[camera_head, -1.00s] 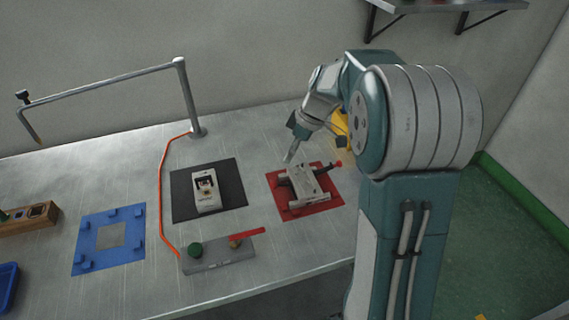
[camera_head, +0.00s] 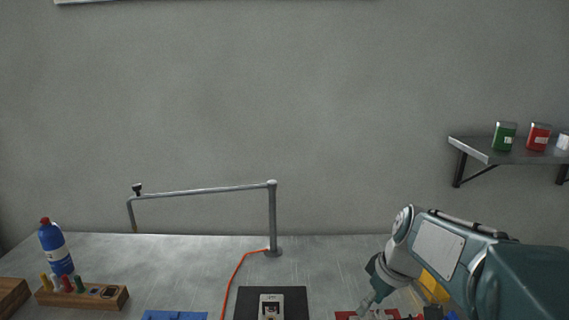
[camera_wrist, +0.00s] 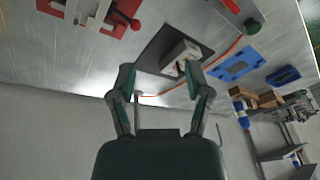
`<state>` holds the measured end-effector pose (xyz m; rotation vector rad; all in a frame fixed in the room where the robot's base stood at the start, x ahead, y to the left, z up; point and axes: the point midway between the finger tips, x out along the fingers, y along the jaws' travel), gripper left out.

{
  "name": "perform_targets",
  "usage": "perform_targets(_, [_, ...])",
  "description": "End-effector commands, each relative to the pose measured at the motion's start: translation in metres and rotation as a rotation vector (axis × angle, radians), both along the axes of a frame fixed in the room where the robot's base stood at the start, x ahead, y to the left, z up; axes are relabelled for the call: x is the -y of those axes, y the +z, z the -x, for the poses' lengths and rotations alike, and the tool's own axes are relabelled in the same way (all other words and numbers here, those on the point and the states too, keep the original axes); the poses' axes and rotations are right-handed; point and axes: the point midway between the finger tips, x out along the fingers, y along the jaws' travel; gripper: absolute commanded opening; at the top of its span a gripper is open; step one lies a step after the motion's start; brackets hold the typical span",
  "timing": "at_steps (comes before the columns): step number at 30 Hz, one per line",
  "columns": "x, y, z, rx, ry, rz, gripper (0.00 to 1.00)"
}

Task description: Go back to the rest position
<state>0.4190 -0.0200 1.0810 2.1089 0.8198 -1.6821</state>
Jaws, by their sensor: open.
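My gripper (camera_wrist: 160,70) is open and empty, its two fingers spread in the wrist view. In the head view my gripper (camera_head: 371,296) hangs at the lower right, near the red mat (camera_head: 345,315), which is mostly cut off by the frame edge. In the wrist view the red mat (camera_wrist: 52,6) with a grey metal fixture (camera_wrist: 92,12) lies at the upper left, apart from the fingers. The black mat (camera_wrist: 150,55) with a white device (camera_wrist: 180,56) shows beyond and between the fingertips.
A metal rail (camera_head: 273,220) rises from the table. A blue bottle (camera_head: 55,250) and wooden block (camera_head: 85,298) stand at left. A wall shelf (camera_head: 500,152) with tins is at right. A yellow object (camera_head: 432,288) is partly hidden behind my arm. Space above the table is clear.

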Motion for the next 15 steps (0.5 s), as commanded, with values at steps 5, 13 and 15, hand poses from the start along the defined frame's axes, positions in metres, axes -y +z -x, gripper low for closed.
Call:
perform_targets(5, [-0.012, 0.021, 0.047, 0.048, -0.165, 0.047, 0.64])
perform_targets(13, [-0.02, 0.032, 0.113, 0.146, -0.423, 0.065, 0.64])
perform_targets(15, [-0.021, 0.031, 0.13, 0.173, -0.487, 0.061, 0.64])
